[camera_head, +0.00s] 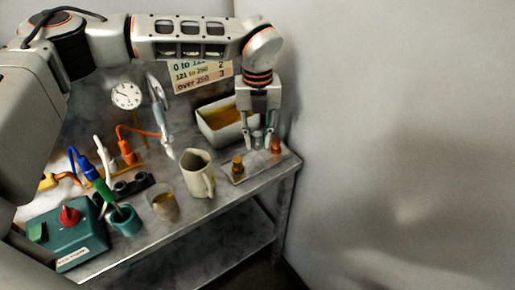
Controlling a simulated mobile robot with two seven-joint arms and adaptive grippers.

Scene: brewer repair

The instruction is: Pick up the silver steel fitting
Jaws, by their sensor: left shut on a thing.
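The silver steel fitting (257,138) is a small grey piece at the right end of the bench, between a brass fitting (238,165) and a copper-coloured fitting (276,146). My left gripper (258,144) points down from above, with one finger on each side of the silver fitting, and is shut on it. The fingers partly hide the fitting. I cannot tell whether its base is touching the surface. My right gripper is not in view.
A cream jug (197,174) and a glass of amber liquid (164,206) stand left of the fittings. A white tub (222,132) of amber liquid is behind. A teal control box (65,236) with a red knob sits at the front left. The metal bench (225,204) ends just right of the fittings.

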